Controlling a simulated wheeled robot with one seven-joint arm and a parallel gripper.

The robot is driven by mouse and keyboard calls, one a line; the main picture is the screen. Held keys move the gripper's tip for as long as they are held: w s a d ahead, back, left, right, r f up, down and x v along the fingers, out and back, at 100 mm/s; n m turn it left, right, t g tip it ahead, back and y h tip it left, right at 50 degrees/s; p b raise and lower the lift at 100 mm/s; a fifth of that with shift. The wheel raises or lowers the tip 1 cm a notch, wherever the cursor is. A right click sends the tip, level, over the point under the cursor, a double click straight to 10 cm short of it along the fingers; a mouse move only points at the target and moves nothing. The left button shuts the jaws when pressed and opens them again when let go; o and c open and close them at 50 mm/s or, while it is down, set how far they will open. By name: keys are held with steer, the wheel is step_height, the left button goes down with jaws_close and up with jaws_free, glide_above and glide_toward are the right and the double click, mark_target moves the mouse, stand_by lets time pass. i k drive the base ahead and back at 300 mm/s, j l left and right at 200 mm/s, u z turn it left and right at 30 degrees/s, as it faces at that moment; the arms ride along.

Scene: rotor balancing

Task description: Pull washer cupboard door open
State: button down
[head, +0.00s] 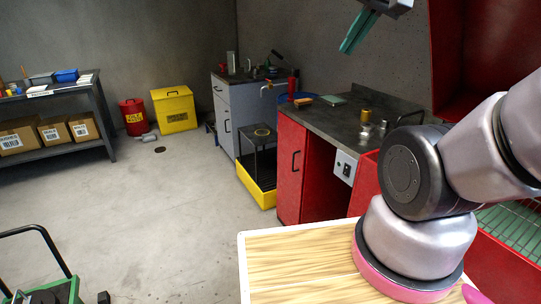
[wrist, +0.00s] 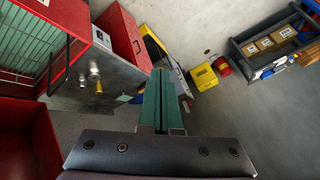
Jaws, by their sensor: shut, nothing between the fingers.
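A red cupboard (head: 291,168) under the grey workbench has a flat front with a dark upright handle (head: 295,161); it looks shut. Its red front also shows in the wrist view (wrist: 122,30). I cannot tell which is the washer cupboard. My gripper (head: 346,47), with green fingers, is raised above the workbench, apart from both handle and doors. In the wrist view its fingers (wrist: 161,74) are together and empty.
The workbench (head: 330,118) carries small metal and brass pieces. A grey cabinet (head: 225,110) and a yellow-based stand (head: 262,190) are beyond it. A wooden top (head: 295,262) is close in front. A shelf (head: 100,110) stands far left; the floor between is mostly clear.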

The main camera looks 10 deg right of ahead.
mark_target(292, 136)
steer(key=i+j, duration=0.1)
steer(key=i, duration=0.3)
steer(key=i+j, duration=0.15)
steer(key=i, duration=0.25)
steer(key=i+j+z, duration=0.1)
steer(key=i, duration=0.3)
